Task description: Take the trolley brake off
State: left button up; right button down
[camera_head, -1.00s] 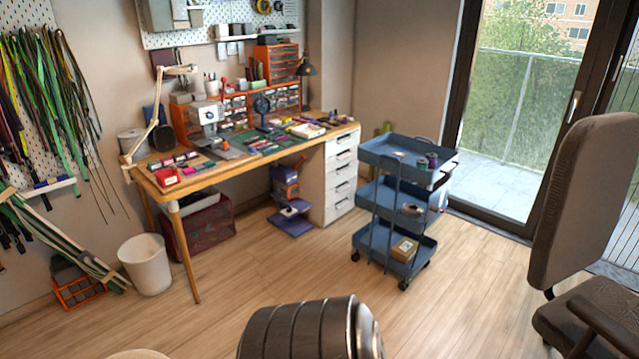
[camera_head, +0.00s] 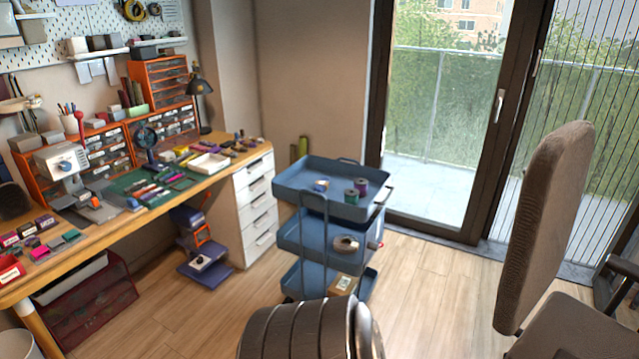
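The blue three-tier trolley (camera_head: 318,240) stands on the wooden floor, right of the desk's drawer unit and in front of the glass door. Its top tray holds spools, its middle tray a coil, and its bottom tray a small cardboard box (camera_head: 342,284). The wheels are mostly hidden, and I cannot make out the brake. Neither of my grippers shows in the head view.
A wooden desk (camera_head: 215,178) with a white drawer unit (camera_head: 254,212) is at the left. A brown office chair (camera_head: 545,225) stands at the right. Bare floor (camera_head: 425,300) lies between trolley and chair. The glass balcony door (camera_head: 440,130) is behind.

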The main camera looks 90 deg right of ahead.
aim_at(373, 246)
jog(key=l+z, duration=0.4)
jog(key=l, duration=0.3)
jog(key=i+l+z, duration=0.1)
jog(key=l+z, duration=0.25)
jog(key=l, duration=0.35)
jog(key=l+z, duration=0.15)
jog(key=z, duration=0.3)
jog(key=i+l+z, duration=0.1)
jog(key=z, duration=0.4)
jog(key=i+l+z, duration=0.1)
jog(key=z, duration=0.35)
jog(key=l, duration=0.1)
